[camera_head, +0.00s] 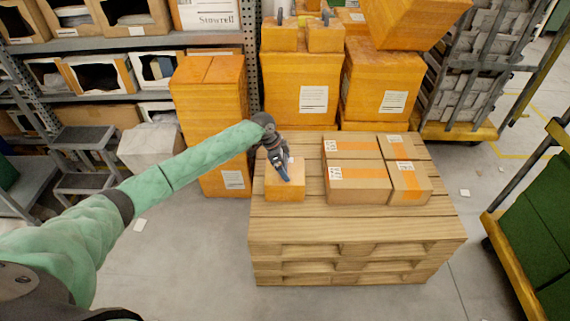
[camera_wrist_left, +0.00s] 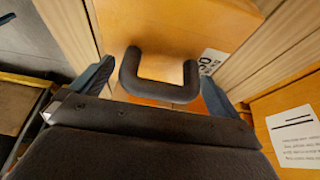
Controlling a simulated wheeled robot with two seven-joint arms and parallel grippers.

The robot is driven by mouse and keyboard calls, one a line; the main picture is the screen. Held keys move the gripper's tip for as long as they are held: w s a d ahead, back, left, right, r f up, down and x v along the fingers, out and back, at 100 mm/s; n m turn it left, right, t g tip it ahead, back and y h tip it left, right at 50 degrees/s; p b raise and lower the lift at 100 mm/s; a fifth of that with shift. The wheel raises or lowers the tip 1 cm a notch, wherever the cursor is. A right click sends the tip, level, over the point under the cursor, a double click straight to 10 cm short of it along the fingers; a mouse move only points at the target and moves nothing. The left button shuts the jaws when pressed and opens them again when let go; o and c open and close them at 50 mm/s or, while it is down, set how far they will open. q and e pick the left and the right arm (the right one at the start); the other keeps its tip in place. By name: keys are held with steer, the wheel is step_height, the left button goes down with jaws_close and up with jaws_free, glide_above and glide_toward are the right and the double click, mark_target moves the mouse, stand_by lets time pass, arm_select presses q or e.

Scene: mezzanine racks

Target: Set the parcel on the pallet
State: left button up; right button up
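The parcel is a small orange box (camera_head: 286,192) on the left part of the wooden pallet stack (camera_head: 350,225). In the left wrist view the orange box (camera_wrist_left: 170,25) carries a dark U-shaped handle (camera_wrist_left: 160,92) and a white label. My left gripper (camera_head: 281,166) is over the parcel. In the left wrist view the fingers of my left gripper (camera_wrist_left: 158,75) are spread, one on each side of the handle, with small gaps. The gripper looks open and hides part of the box in the head view. My right gripper is out of view.
Taped brown cartons (camera_head: 358,172) sit on the pallet to the right of the parcel. Tall orange boxes (camera_head: 302,85) stand behind it. Shelving (camera_head: 95,48) is at the back left, and a cart with green load (camera_head: 535,235) is at right. Bare pallet boards lie in front.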

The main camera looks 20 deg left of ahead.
arm_select(q)
steer(key=v, duration=1.2)
stand_by(0.4)
